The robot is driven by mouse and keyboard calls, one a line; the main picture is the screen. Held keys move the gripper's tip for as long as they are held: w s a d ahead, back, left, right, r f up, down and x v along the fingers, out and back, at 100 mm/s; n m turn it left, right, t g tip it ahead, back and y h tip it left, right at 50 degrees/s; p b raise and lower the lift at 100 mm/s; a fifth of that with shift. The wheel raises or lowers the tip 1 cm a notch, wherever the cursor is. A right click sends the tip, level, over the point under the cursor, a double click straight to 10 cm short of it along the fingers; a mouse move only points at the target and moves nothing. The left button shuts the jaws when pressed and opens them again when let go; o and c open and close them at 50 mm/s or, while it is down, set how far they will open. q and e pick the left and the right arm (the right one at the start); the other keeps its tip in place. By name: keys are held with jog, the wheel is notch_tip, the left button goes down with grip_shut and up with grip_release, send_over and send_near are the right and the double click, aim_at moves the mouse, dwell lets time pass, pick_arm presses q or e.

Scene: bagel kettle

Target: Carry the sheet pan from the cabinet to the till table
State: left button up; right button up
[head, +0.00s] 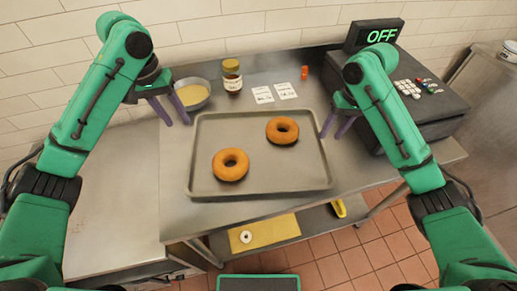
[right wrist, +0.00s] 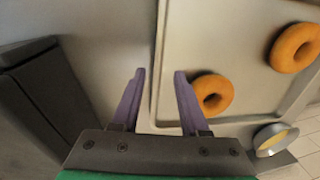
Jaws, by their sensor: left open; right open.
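The grey sheet pan (head: 257,190) lies flat on the steel till table (head: 175,205), with two orange-brown bagels, one (head: 231,164) at front left and one (head: 282,130) at back right. My left gripper (head: 177,122) is open and empty by the pan's back left corner, its fingers just left of the rim. My right gripper (head: 332,134) is open at the pan's right rim. In the right wrist view, the rim of the pan (right wrist: 157,60) runs between the fingertips of the right gripper (right wrist: 159,72); contact and height cannot be told.
A bowl of yellow contents (head: 193,94), a jar (head: 232,77), paper cards (head: 275,92) and a small orange item (head: 304,72) stand behind the pan. The till (head: 420,100) with its OFF display is at right. A bare steel surface (head: 110,190) is at left.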

notch_tip(320, 180, up, 6)
jog(key=shift+d, duration=0.4)
jog(key=shift+r, duration=0.2)
